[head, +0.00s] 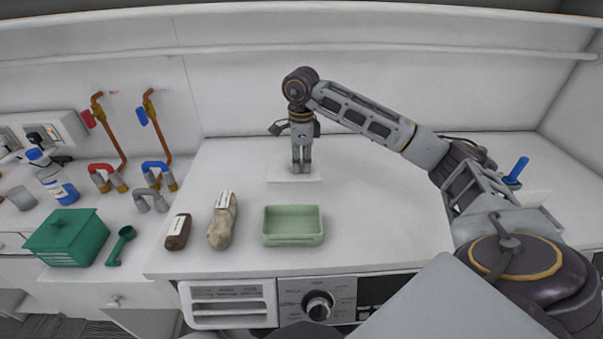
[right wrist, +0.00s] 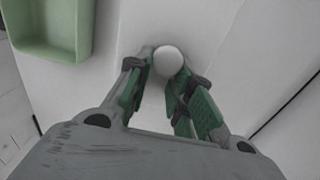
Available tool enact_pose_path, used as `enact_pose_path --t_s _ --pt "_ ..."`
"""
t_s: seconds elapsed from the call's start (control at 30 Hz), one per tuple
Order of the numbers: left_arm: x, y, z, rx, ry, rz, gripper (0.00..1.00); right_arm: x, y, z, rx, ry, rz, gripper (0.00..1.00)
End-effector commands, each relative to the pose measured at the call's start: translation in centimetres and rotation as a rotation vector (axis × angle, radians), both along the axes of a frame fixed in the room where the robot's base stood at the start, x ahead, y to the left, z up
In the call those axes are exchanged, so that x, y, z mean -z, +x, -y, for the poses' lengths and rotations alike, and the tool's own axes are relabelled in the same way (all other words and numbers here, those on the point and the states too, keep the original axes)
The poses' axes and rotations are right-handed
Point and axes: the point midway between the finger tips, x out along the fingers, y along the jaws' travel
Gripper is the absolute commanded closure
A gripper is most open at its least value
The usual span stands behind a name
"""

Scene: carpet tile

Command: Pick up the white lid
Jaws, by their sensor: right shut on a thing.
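The white lid (head: 311,176) is a flat, pale rectangle on the white counter behind the green dish, hard to tell from the surface. My right gripper (head: 302,170) points straight down over its middle. In the right wrist view, my right gripper (right wrist: 169,72) has its green-padded fingers closed on either side of the lid's round white knob (right wrist: 168,58). Whether the lid touches the counter or is slightly raised, I cannot tell. My left gripper is not in view.
A light green dish (head: 292,226) stands in front of the lid. A beige bottle-like item (head: 222,222) and a brown one (head: 178,232) lie left of it. A dark green box (head: 68,238) and green scoop (head: 121,246) sit farther left. The counter behind the dish is mostly clear.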

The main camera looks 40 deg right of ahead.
Motion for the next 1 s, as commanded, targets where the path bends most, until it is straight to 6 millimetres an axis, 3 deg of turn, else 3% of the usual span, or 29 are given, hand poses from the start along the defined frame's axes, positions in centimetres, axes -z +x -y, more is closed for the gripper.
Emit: enact_pose_path --t_s 0.23,1.0 --pt "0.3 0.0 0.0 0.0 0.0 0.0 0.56 -1.7 0.0 0.0 0.001 0.0 0.001 1.0" --pt "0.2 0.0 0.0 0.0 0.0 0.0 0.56 -2.5 0.2 0.0 0.001 0.001 0.003 1.0"
